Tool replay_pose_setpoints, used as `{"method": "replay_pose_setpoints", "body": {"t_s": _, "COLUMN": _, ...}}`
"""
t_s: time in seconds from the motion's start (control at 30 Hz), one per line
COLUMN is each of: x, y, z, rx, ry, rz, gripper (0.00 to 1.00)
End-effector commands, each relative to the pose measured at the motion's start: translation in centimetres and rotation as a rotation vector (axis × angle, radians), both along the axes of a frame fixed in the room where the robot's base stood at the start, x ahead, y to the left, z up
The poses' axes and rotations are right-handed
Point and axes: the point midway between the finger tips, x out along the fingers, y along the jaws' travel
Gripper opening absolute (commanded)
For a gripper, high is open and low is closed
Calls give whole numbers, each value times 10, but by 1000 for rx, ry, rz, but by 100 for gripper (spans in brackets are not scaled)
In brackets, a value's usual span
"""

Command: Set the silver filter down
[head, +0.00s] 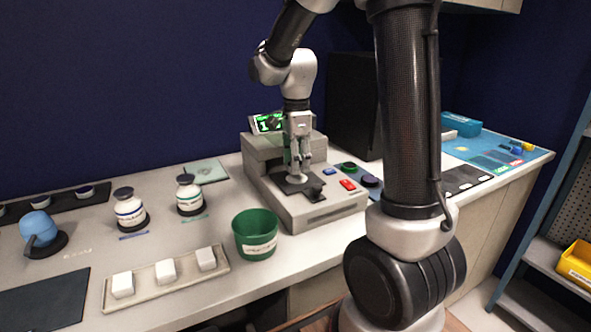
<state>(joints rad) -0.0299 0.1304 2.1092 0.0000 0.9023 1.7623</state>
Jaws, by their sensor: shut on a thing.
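My gripper (299,158) points straight down over the grey machine (317,211) in the head view. It is shut on a small silver piece, the silver filter (296,179), which is partly hidden by the fingers. The filter is at or just above the dark plate (285,187) on the machine's top; I cannot tell whether it touches. A small black knob-like part (314,188) shows just right of it. A lit green display (268,123) is behind the gripper.
A green bin (255,236) stands left of the machine. A tray (190,281) with white blocks, two white jars (128,210) and a blue cup (38,229) are further left. Red (348,184) and blue buttons sit on the machine's right. A black box (353,105) stands behind.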

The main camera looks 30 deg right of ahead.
Motion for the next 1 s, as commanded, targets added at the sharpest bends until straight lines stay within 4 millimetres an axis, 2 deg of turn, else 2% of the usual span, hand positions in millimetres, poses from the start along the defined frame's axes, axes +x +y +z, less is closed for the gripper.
{"method": "replay_pose_setpoints", "body": {"t_s": 0.1, "x": -1, "y": 0, "z": -19, "rx": 0, "ry": 5, "rz": 0, "gripper": 25}}
{"method": "replay_pose_setpoints", "body": {"t_s": 0.17, "x": 0, "y": 0, "z": -24, "rx": 0, "ry": 2, "rz": 1, "gripper": 25}}
{"method": "replay_pose_setpoints", "body": {"t_s": 0.57, "x": 0, "y": 0, "z": -29, "rx": 0, "ry": 1, "rz": 1, "gripper": 25}}
{"method": "replay_pose_setpoints", "body": {"t_s": 0.6, "x": 0, "y": 0, "z": -29, "rx": 0, "ry": 0, "rz": 1, "gripper": 56}}
{"method": "replay_pose_setpoints", "body": {"t_s": 0.67, "x": 0, "y": 0, "z": -29, "rx": 0, "ry": 1, "rz": 1, "gripper": 66}}
{"method": "replay_pose_setpoints", "body": {"t_s": 0.7, "x": 0, "y": 0, "z": -29, "rx": 0, "ry": 0, "rz": 1, "gripper": 70}}
{"method": "replay_pose_setpoints", "body": {"t_s": 1.0, "x": 0, "y": 0, "z": -28, "rx": 0, "ry": 0, "rz": 1, "gripper": 70}}
